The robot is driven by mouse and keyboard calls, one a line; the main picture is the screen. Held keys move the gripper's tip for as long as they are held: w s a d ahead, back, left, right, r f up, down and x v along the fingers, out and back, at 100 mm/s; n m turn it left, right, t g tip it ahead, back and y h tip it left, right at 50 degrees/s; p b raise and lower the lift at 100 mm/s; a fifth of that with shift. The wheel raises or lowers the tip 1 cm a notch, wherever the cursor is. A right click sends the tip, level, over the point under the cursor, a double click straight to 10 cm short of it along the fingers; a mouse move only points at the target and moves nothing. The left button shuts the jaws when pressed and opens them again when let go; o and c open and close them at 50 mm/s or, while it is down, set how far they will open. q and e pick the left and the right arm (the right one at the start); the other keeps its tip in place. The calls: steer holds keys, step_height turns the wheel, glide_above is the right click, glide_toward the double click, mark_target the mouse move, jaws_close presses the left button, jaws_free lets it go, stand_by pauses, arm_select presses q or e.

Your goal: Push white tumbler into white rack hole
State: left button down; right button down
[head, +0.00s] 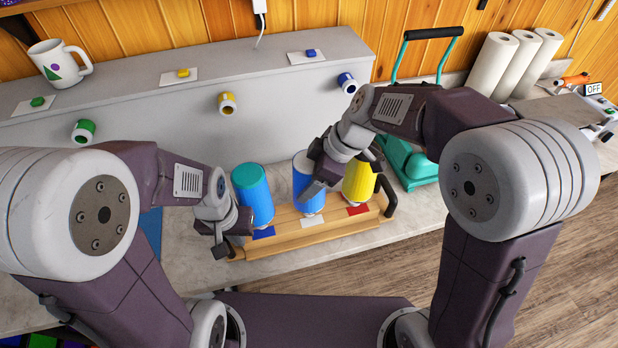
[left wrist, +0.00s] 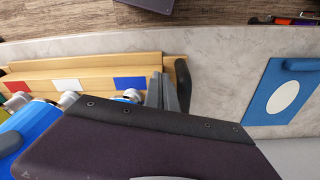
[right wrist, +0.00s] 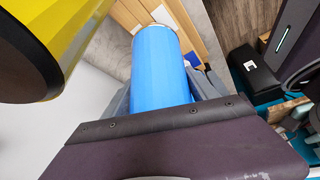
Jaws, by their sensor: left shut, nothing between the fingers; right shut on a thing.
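The wooden rack (head: 310,229) stands on the counter with blue, white (head: 340,221) and red labels along its front. My right gripper (head: 312,190) is shut on the middle tumbler (head: 302,172), a blue-bodied cylinder with a pale top, upright behind the white label. Its blue side and white lower rim also show in the right wrist view (right wrist: 160,65). Whether it is fully seated in its hole is hidden. A blue, teal-topped tumbler (head: 254,195) stands to its left and a yellow tumbler (head: 358,182) to its right. My left gripper (head: 221,243) is shut and empty at the rack's left end.
A dark handle (head: 388,195) marks the rack's right end. A teal press (head: 412,162) stands to the right, with white rolls (head: 495,62) behind. Small coloured rolls sit in the grey back panel (head: 180,95). A blue mat (left wrist: 283,92) lies on otherwise bare counter beyond the rack's left end.

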arm_select(q)
steer(key=shift+f, duration=0.2)
arm_select(e)
steer(key=shift+f, duration=0.15)
arm_select(q)
steer(key=shift+f+b, duration=0.15)
steer(key=shift+b, duration=0.2)
arm_select(e)
steer(key=shift+f, duration=0.1)
arm_select(q)
steer(key=shift+s+f+b, duration=0.1)
steer(key=shift+f+b, duration=0.15)
steer(key=shift+b, duration=0.05)
arm_select(e)
steer(key=shift+s+f, duration=0.2)
steer(key=shift+c, duration=2.1)
jaws_free()
steer(key=shift+o, duration=1.3)
steer(key=shift+w, duration=0.2)
steer(key=shift+o, duration=0.8)
steer(key=shift+r, duration=0.1)
